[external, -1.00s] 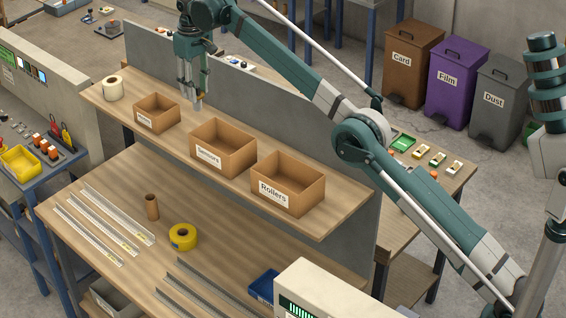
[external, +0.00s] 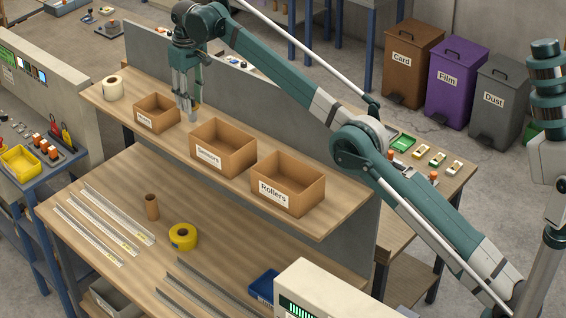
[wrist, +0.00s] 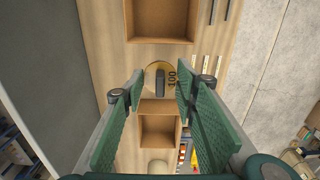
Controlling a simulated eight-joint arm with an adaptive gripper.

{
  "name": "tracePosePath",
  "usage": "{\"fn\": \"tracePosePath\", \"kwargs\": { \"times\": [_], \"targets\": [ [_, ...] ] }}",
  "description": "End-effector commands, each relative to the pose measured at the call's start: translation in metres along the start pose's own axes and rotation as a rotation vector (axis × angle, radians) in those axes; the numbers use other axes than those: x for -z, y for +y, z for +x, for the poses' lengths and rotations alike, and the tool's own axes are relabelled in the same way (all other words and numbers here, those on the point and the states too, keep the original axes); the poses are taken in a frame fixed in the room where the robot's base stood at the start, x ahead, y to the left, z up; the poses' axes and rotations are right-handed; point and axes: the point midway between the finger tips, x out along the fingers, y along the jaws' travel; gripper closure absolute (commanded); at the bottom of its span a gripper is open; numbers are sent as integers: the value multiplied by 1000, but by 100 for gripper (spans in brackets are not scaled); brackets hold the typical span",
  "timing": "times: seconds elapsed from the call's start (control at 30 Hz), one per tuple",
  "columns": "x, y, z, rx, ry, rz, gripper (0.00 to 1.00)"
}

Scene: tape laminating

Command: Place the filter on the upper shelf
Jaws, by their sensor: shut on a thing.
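The filter (wrist: 152,82) appears in the wrist view as a round tan disc marked "100" with a dark grey bar across its middle. It sits between the fingertips of my gripper (wrist: 160,88), which is shut on it. In the external view my gripper (external: 188,100) points down over the upper shelf (external: 330,220), in the gap between the left box and the middle box. The filter is small there and mostly hidden by the fingers. It is low over the shelf board; I cannot tell whether it touches.
The left box (external: 143,122), the "Sensors" box (external: 207,158) and the "Rollers" box (external: 272,194) stand on the shelf. A white roll (external: 113,89) is at its far left end. A grey panel (external: 260,105) runs behind. Yellow tape (external: 183,237) and a brown tube (external: 151,207) stand on the lower bench.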

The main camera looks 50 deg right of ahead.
Motion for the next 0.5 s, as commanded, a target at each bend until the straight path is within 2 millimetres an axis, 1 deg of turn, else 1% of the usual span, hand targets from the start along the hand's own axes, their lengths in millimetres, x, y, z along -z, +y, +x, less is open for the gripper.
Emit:
{"fn": "tracePosePath", "kwargs": {
  "times": [0.03, 0.1, 0.4, 0.5],
  "targets": [
    [0, 0, 8, 0, 0, 0, 83],
    [0, 0, 15, 0, 0, 0, 83],
    [0, 0, 39, 0, 0, 0, 83],
    [0, 0, 44, 0, 0, 0, 83]
  ]
}}
